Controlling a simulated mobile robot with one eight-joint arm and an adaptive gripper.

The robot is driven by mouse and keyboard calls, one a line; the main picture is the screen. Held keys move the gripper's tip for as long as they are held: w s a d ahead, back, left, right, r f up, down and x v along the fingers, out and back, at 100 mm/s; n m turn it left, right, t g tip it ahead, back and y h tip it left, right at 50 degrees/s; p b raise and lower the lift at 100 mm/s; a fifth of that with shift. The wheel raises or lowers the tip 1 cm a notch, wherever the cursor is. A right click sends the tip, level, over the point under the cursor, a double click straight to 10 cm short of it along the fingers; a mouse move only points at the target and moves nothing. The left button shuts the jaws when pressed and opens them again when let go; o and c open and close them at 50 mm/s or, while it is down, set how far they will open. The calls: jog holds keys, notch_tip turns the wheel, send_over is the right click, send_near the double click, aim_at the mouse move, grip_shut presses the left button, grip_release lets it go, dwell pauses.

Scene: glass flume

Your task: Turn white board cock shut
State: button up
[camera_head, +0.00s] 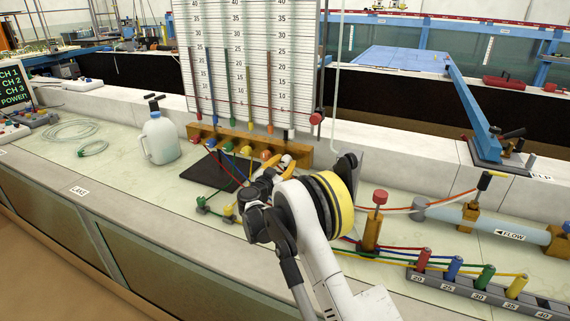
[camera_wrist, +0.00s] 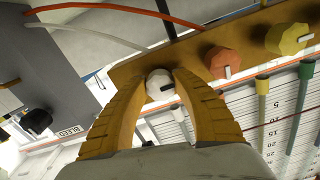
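The white board cock (camera_wrist: 160,84) is a round white knob with a dark mark, on the wooden manifold (camera_wrist: 125,72). In the wrist view it sits between the tips of my gripper's yellow fingers (camera_wrist: 162,85), with no clear gap on either side. In the head view my gripper (camera_head: 277,172) reaches the right end of the manifold (camera_head: 297,146), below the scaled white board (camera_head: 252,60). My gripper and wrist partly hide the white cock there.
An orange cock (camera_wrist: 222,62) and a yellow cock (camera_wrist: 287,39) sit close beside the white one. A grey block marked BLEED (camera_wrist: 45,90) with a black knob is at the left in the wrist view. A white jug (camera_head: 160,138) stands left on the bench.

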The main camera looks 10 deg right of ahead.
dwell(0.4)
jog(key=m, duration=0.4)
jog(key=shift+m, duration=0.3)
jog(key=m, duration=0.4)
jog(key=shift+r+m, duration=0.1)
jog(key=shift+m, duration=0.2)
jog(key=m, duration=0.4)
jog(key=shift+b, duration=0.3)
jog(key=shift+w+r+m, duration=0.1)
jog(key=shift+r+m, duration=0.05)
jog(key=shift+m, duration=2.25)
jog(key=shift+a, duration=0.1)
jog(key=o, duration=1.2)
